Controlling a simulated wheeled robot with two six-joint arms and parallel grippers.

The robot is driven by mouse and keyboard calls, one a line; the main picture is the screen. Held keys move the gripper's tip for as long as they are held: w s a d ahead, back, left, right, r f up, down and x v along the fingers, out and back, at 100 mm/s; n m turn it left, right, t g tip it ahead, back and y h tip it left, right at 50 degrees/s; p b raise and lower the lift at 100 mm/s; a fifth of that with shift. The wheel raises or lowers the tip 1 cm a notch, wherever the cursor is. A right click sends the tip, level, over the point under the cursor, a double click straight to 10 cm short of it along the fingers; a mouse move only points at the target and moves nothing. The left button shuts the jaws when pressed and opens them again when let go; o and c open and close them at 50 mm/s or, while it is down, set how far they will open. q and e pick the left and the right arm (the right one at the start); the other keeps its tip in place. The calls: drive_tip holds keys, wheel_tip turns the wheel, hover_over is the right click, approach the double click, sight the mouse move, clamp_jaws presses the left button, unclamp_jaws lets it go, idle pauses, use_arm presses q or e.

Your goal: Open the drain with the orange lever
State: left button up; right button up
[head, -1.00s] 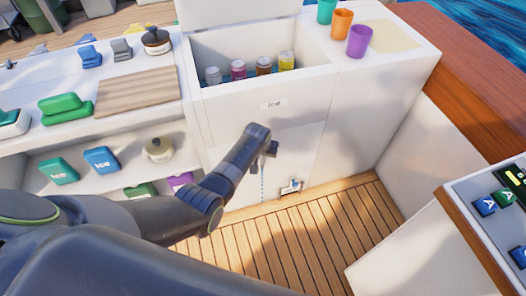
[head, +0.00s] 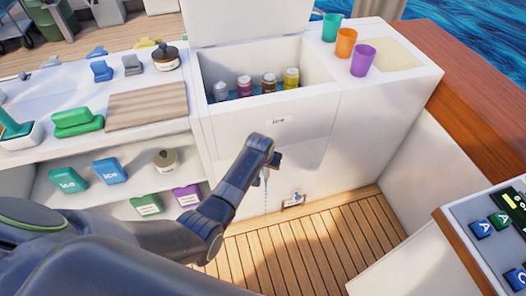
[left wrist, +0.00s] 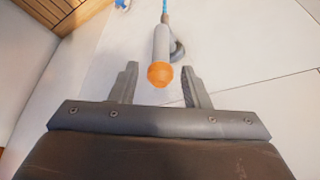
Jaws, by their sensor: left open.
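The lever (left wrist: 161,45) shows in the left wrist view as a grey rod with an orange ball end (left wrist: 159,75) pointing toward the camera. A grey curved spout (left wrist: 178,50) is beside it, and a thin blue stream (left wrist: 166,12) shows beyond. My left gripper (left wrist: 160,80) is open, with the ball end between its two fingers and a gap on each side. In the head view my left gripper (head: 274,161) is at the front of the white ice chest (head: 235,132) and hides the lever. The thin stream (head: 265,195) falls below it. My right gripper is not in view.
The chest's lid (head: 245,20) is up, with several jars inside. Three cups (head: 346,42) stand on the counter to the right. Shelves with coloured packs (head: 110,171) are on the left. A small fitting (head: 294,199) is low on the chest front. The wooden deck (head: 320,235) is clear.

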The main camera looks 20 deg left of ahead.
use_arm(q)
drive_tip(key=p+v, duration=0.2)
drive_tip(key=v, duration=0.9)
drive_tip(key=shift+p, duration=0.35)
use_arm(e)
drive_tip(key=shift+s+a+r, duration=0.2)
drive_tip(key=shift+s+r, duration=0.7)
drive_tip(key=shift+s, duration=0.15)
use_arm(q)
drive_tip(key=shift+s+r, duration=0.1)
drive_tip(key=s+a+f+g+p, duration=0.15)
drive_tip(key=s+a+f, duration=0.25)
drive_tip(key=s+f, duration=0.7)
drive_tip(key=s+a+f+g+p, duration=0.15)
drive_tip(key=s+a+f, duration=0.25)
drive_tip(key=s+f, duration=0.65)
drive_tip(key=s+a+f, duration=0.2)
drive_tip(key=s+f, duration=0.1)
drive_tip(key=s, duration=0.5)
drive_tip(key=s+a+f+p, duration=0.1)
drive_tip(key=s+a+f, duration=0.1)
drive_tip(key=s, duration=0.7)
drive_tip(key=s+a+f+p, duration=0.1)
drive_tip(key=s+f, duration=0.3)
drive_tip(key=s, duration=0.5)
drive_tip(key=shift+a+n+y, duration=0.3)
drive_tip(key=shift+a+y, duration=0.1)
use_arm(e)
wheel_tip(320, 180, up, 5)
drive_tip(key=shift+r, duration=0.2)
